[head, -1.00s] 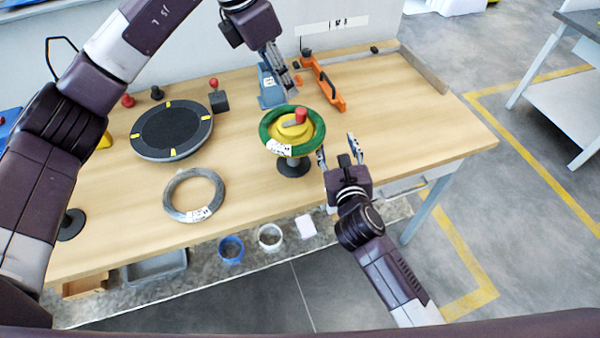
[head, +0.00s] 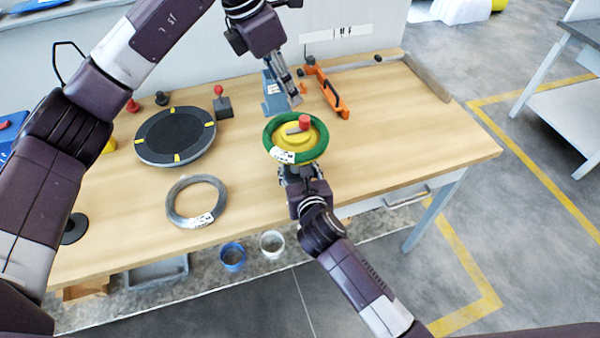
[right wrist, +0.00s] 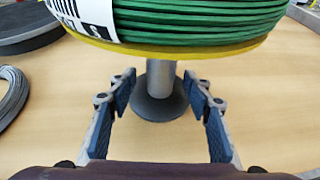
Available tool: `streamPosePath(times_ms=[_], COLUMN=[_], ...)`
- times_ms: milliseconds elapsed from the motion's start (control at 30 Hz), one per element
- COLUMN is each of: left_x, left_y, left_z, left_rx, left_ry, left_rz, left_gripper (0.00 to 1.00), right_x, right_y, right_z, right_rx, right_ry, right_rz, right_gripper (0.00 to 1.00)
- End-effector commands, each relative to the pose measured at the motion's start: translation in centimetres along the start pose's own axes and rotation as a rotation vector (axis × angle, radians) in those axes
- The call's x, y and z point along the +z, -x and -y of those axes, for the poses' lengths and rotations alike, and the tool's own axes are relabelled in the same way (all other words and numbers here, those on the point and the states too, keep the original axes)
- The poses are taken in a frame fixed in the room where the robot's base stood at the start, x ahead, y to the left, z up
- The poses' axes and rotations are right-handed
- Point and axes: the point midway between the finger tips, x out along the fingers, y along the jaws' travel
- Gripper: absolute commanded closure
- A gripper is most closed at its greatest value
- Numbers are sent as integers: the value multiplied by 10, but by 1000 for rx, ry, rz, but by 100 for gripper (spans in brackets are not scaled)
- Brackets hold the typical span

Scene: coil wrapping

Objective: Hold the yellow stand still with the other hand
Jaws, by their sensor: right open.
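The yellow stand (head: 288,138) with a red knob (head: 305,122) on top stands upright near the table's front edge. A green coil (head: 321,148) with a white label lies around its top. My right gripper (head: 297,170) is below the coil at the front. In the right wrist view my right gripper (right wrist: 163,92) is open, with the stand's grey post (right wrist: 162,78) ahead between its fingertips, and the yellow rim (right wrist: 190,53) and green coil above. No contact with the post shows. My left gripper (head: 292,92) hangs just behind the coil, pointing down; its finger gap is unclear.
A round black turntable (head: 174,138) and a grey wire coil (head: 196,183) lie to the left. A blue device (head: 274,95) and an orange tool (head: 328,93) stand behind. The table's right side is clear.

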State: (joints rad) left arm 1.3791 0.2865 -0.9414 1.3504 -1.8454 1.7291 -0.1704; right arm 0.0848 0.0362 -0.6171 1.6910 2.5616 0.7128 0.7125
Motion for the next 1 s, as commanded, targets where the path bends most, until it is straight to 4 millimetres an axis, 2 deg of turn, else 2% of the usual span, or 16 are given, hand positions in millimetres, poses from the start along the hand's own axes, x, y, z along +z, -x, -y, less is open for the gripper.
streamPosePath(times_ms=[133,400,800,1000], left_x=[0,0,0,0], left_y=[0,0,0,0], left_z=[0,0,0,0], left_rx=[0,0,0,0], left_ry=[0,0,0,0], left_rz=[0,0,0,0], left_gripper=[71,71,71,71], right_x=[0,0,0,0], right_y=[-7,-8,-7,-7], right_z=[0,0,0,0], right_rx=[-1,-1,-1,-1], right_ry=[-1,-1,-1,-1], right_rz=[0,0,0,0], right_gripper=[54,54,98,100])
